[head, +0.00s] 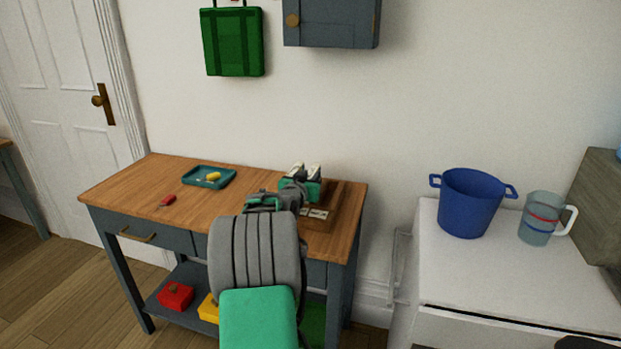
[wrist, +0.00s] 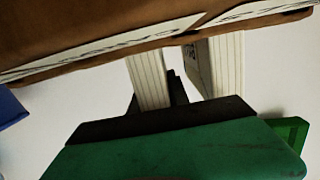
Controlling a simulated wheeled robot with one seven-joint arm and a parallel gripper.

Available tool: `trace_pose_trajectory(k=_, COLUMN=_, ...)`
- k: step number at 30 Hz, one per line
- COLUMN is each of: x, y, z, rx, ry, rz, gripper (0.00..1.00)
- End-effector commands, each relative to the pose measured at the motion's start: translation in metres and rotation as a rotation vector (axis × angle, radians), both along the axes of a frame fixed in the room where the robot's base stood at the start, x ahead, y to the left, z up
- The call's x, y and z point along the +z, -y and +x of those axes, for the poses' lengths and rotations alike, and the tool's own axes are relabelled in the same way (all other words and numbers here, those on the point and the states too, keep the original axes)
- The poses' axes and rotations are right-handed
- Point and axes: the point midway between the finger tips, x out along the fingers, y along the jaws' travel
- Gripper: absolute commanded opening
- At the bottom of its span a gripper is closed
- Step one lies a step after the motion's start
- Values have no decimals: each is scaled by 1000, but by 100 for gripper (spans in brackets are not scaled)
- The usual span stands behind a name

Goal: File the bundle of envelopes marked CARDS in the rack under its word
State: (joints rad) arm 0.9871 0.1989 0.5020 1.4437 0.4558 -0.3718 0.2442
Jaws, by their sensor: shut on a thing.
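The small wooden rack (head: 332,205) stands at the right end of the desk, with white word labels on it. Its brown edge (wrist: 90,62) and labels cross the top of the wrist view, tilted and not readable. My gripper (head: 302,185) is over the rack, shut on a bundle of envelopes. In the wrist view two white blocks with fine parallel lines, one at left (wrist: 150,80) and one at right (wrist: 228,66), show between my green-and-black hand and the rack. The right one has marks on its face. I cannot read CARDS, nor tell whether the bundle touches the rack.
The wooden desk (head: 130,187) also holds a teal tray (head: 209,178) with a yellow item and a small red item (head: 168,200). A blue pot (head: 468,203) and a clear jug (head: 538,220) stand on the white counter at right. A grey cabinet (head: 330,22) hangs above.

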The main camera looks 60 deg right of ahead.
Motion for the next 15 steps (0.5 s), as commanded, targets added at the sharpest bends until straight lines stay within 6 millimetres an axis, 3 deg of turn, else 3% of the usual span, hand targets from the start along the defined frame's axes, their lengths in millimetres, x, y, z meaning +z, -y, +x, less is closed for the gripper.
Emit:
trace_pose_trajectory(k=1, x=-3, y=0, z=0, rx=0, ry=0, rz=-1, gripper=0)
trace_pose_trajectory(k=2, x=-2, y=0, z=0, rx=0, ry=0, rz=0, gripper=24)
trace_pose_trajectory(k=3, x=-1, y=0, z=0, rx=0, ry=0, rz=0, gripper=27)
trace_pose_trajectory(k=9, x=-1, y=0, z=0, rx=0, ry=0, rz=0, gripper=43)
trace_pose_trajectory(k=15, x=-1, y=0, z=0, rx=0, ry=0, rz=0, gripper=43)
